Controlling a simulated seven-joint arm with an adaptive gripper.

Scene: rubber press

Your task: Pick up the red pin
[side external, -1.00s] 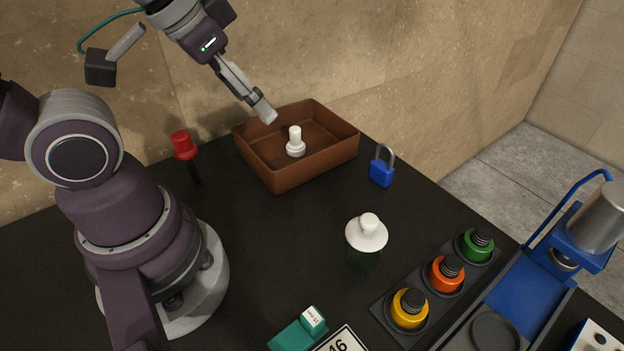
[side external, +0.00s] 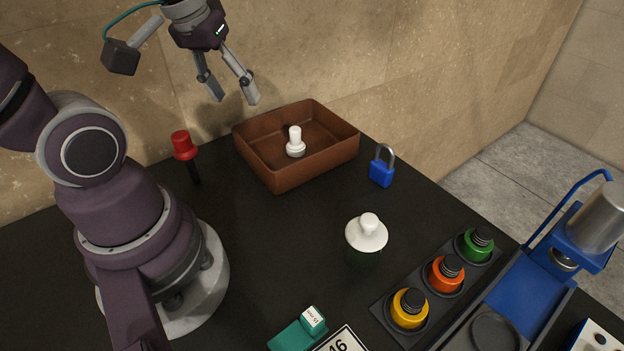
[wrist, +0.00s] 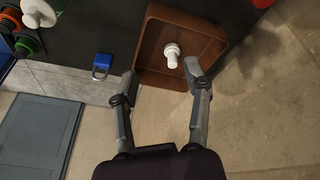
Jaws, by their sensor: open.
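The red pin (side external: 183,146) stands upright on the black table, left of the brown tray, with a red head and a dark shaft. In the wrist view only a bit of the red head (wrist: 263,3) shows at the top edge. My gripper (side external: 233,101) is open and empty. It is in the air above and behind the left part of the tray, to the right of the pin and higher than it. In the wrist view the open fingers (wrist: 160,78) reach toward the tray. Nothing is between them.
The brown tray (side external: 282,180) holds a white stopper-like piece (side external: 295,143). A blue padlock (side external: 381,172) and a white-capped bottle (side external: 366,235) stand to its right. Several coloured knobs (side external: 446,273) and a blue press (side external: 540,275) are further right. A wall rises behind the table.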

